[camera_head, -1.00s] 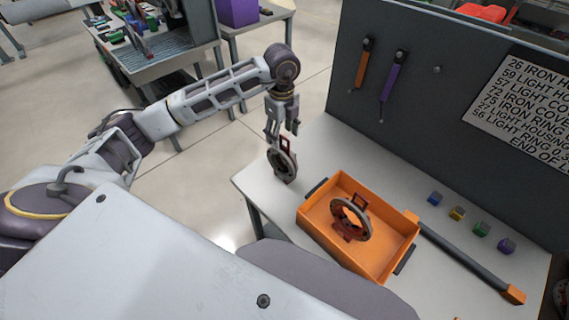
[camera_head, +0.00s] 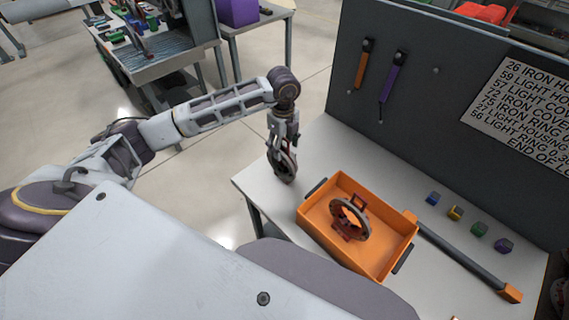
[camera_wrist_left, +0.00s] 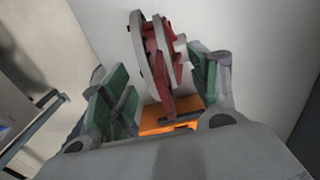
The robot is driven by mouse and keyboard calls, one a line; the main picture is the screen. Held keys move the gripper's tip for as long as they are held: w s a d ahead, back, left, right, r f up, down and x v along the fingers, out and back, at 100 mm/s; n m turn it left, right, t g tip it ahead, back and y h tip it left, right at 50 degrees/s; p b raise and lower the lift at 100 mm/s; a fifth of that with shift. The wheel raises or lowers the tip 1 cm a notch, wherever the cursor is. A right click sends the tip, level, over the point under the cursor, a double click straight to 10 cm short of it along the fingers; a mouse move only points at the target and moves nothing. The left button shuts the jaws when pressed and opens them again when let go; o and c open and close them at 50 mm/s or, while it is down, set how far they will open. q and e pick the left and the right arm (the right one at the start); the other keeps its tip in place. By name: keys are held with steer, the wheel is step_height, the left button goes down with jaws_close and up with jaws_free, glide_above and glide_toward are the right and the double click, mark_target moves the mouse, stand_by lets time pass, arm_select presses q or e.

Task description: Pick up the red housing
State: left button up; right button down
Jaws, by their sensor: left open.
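A red housing with a grey ring (camera_head: 285,168) stands upright on the white table near its left corner. In the left wrist view the housing (camera_wrist_left: 161,62) shows between the green finger pads. My left gripper (camera_head: 283,150) points down over the housing and is open, with its fingers on either side of it. In the left wrist view the left gripper (camera_wrist_left: 158,92) shows a gap between the pads and the housing. A similar red and grey part (camera_head: 350,218) stands in the orange tray (camera_head: 313,222). My right gripper is not in view.
The orange tray stands on the table (camera_head: 318,150) to the right of the housing. A grey panel (camera_head: 440,110) with hanging tools rises behind. Several small coloured blocks (camera_head: 455,213) and a dark bar (camera_head: 465,258) lie to the right.

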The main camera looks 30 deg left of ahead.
mark_target(284, 152)
arm_select(q)
steer(key=shift+f, duration=1.55)
steer(key=shift+c, duration=0.4)
jaws_close()
steer(key=shift+w+r, duration=0.1)
